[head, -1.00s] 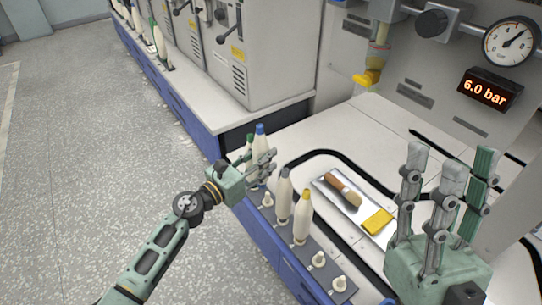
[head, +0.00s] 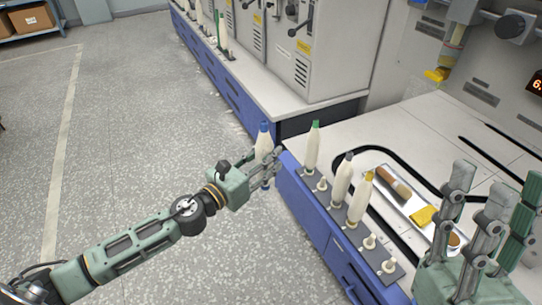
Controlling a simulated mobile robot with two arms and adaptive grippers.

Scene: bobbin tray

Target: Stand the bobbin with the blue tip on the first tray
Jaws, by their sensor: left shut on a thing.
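The blue-tipped bobbin (head: 264,141) is cream, roughly upright, and in my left gripper (head: 268,168), whose fingers are shut around its lower part. It is held clear of the tray, beside the bench's left edge with floor behind it. The dark grey tray (head: 338,213) runs along the bench's front edge and has white pegs. On it stand a green-tipped bobbin (head: 312,148), a dark-tipped bobbin (head: 342,180) and a yellow-tipped bobbin (head: 359,200). A bare peg (head: 321,185) lies between the green and dark ones. My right gripper (head: 490,195) is open and empty, fingers upward.
More bare pegs (head: 370,242) are at the tray's near end. A metal plate with a brush (head: 393,180) and a yellow item (head: 424,215) lies behind the tray. A grey machine (head: 320,50) stands beyond, with more bobbins (head: 222,35) along its front. The floor at left is open.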

